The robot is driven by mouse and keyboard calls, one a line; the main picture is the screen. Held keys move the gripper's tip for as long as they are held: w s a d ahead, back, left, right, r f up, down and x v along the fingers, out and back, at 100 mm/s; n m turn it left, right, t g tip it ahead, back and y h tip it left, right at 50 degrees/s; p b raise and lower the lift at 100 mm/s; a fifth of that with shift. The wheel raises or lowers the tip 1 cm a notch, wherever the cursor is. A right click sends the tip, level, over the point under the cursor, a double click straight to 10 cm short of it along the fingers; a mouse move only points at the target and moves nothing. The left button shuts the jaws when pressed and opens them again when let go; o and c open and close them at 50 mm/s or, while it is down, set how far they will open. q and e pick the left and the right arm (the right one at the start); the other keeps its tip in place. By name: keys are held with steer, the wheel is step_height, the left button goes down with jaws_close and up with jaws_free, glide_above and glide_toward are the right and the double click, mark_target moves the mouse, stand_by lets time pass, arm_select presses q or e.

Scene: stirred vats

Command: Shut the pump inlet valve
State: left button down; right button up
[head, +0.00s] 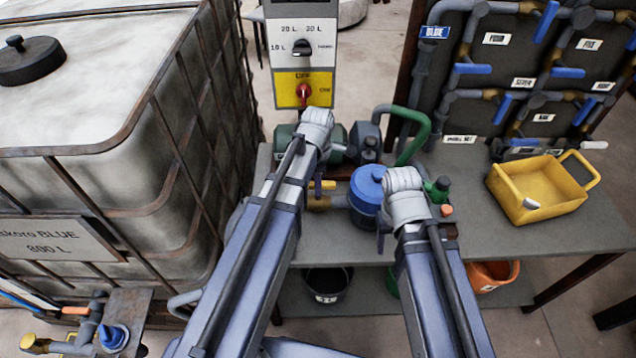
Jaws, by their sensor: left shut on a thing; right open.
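A brass valve body (320,202) sits in the pipework on the bench, left of a pot with a blue lid (367,184). A short yellow handle (325,184) shows just above the valve body. The pump's green motor (288,135) is behind, partly covered by my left arm. My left gripper (317,184) is at the yellow handle and looks shut on it; its own wrist hides most of the grip. My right gripper (382,238) is open beside the blue-lidded pot, towards the front of the bench, mostly hidden by its wrist.
A green hose (418,135) arches behind the pot. A yellow crate (530,207) stands on the grey bench (590,232) at right. A control panel (303,60) and a blue-handled valve rack (500,60) stand behind. A large caged tank (90,140) fills the left.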

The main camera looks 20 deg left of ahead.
stand_by(0.3)
arm_select(q)
steer(key=m, duration=0.8)
steer(key=shift+m, duration=0.3)
steer(key=m, duration=0.4)
steer(key=shift+m, duration=0.3)
steer(key=m, duration=0.4)
steer(key=shift+m, duration=0.3)
steer(key=c, duration=0.7)
jaws_free()
